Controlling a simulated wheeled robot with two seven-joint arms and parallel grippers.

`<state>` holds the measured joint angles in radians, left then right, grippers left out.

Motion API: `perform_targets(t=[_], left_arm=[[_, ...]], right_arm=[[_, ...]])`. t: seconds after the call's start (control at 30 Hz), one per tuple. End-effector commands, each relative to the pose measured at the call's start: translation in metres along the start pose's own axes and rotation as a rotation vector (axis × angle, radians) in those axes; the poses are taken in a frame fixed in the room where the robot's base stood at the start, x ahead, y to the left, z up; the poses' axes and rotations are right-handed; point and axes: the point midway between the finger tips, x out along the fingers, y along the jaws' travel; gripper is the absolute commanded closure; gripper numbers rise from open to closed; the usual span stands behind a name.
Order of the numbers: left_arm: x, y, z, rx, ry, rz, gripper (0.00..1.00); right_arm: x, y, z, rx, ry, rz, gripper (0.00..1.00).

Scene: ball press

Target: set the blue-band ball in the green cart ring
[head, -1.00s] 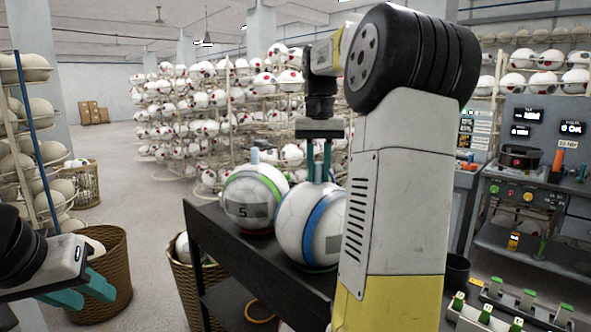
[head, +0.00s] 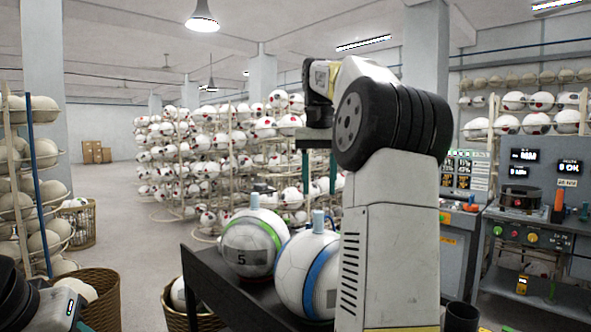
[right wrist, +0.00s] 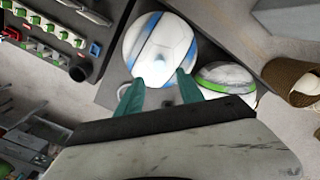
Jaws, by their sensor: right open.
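The white blue-band ball (head: 294,271) rests on the dark cart (head: 215,271), with a pale blue stub (head: 318,221) on top. A green-band ball (head: 237,247) marked 5 stands beside it, to the left. My right gripper (head: 320,178) is open and empty above the blue-band ball, its teal fingers clear of the stub. The right wrist view shows the blue-band ball (right wrist: 170,38) beyond the open fingers (right wrist: 158,92). My left gripper is mostly cut off at the lower left; only a teal bit (head: 82,327) shows. I cannot make out a green ring under either ball.
A wicker basket (head: 101,290) stands left of the cart, another (head: 180,318) close by it. Racks of balls (head: 190,150) fill the back. A control bench (head: 535,235) is at the right. Open floor lies left of the cart.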

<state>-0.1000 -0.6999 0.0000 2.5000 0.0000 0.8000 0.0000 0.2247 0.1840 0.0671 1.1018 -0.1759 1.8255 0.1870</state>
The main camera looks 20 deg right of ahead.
Motion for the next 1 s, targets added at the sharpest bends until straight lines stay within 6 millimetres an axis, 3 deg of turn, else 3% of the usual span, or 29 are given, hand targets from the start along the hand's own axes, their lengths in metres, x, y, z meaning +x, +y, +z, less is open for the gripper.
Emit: perform_targets(t=[0.1,0.3,0.63,0.83,1.0], left_arm=[[0.0,0.0,0.0,0.0,0.0,0.0,0.66],[0.0,0.0,0.0,0.0,0.0,0.0,0.66],[0.0,0.0,0.0,0.0,0.0,0.0,0.66],[0.0,0.0,0.0,0.0,0.0,0.0,0.66],[0.0,0.0,0.0,0.0,0.0,0.0,0.66]], right_arm=[[-0.019,-0.001,-0.001,-0.001,0.002,0.0,0.55],[-0.035,0.0,0.0,-0.001,0.0,0.001,0.55],[-0.037,-0.005,0.006,-0.022,0.017,-0.005,0.55],[-0.02,-0.03,0.044,-0.139,0.125,-0.048,0.55],[0.019,-0.054,0.095,-0.252,0.244,-0.111,0.55]])
